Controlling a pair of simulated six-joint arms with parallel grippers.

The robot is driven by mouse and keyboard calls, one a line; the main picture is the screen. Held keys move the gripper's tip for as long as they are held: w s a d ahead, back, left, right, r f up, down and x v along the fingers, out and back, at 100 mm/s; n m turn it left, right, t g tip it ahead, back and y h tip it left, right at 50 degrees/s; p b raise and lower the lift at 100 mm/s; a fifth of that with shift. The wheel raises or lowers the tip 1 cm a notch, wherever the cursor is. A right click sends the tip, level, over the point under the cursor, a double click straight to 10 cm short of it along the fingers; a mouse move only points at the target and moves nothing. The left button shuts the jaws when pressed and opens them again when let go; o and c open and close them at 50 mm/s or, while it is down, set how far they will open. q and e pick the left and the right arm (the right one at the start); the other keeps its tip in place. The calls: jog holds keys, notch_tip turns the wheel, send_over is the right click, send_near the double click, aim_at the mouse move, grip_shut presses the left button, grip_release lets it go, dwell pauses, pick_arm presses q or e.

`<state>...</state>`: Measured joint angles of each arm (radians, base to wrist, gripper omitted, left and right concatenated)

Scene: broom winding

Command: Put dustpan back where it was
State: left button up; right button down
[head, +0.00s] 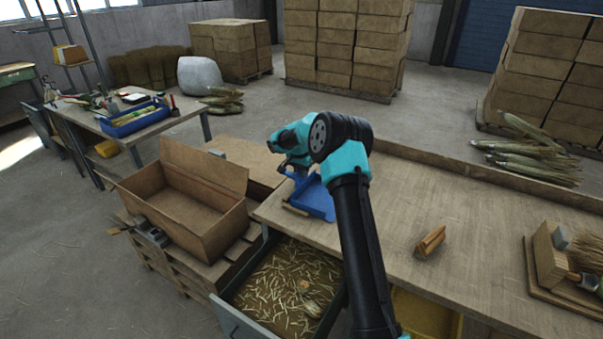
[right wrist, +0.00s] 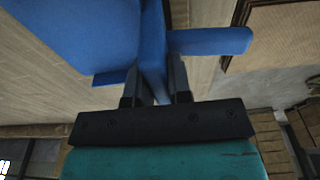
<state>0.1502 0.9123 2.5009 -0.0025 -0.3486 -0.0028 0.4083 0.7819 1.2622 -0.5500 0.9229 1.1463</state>
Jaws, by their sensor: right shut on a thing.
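The blue dustpan (head: 318,200) is at the left end of the wooden workbench (head: 470,215), beside my right gripper (head: 298,172). In the right wrist view the dustpan (right wrist: 85,35) fills the upper left. My right gripper (right wrist: 156,85) is shut on an upright blue part of it. My right arm hides some of the dustpan in the head view, and I cannot tell whether it touches the bench top. My left gripper is not in view.
An open drawer (head: 232,318) with straw bits juts out below the bench's left end. An open cardboard box (head: 175,235) stands left of it. A small wooden block-like object (head: 430,241) lies on the bench. A wooden fixture (head: 548,260) is at the right. Bench space between is clear.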

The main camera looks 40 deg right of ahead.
jog(key=shift+f, duration=0.25)
jog(key=c, duration=1.1)
grip_release()
jog(key=shift+o, duration=0.2)
notch_tip(320, 180, up, 12)
jog(key=a, duration=0.1)
jog(key=shift+s+a, duration=0.25)
jog(key=shift+a, duration=0.1)
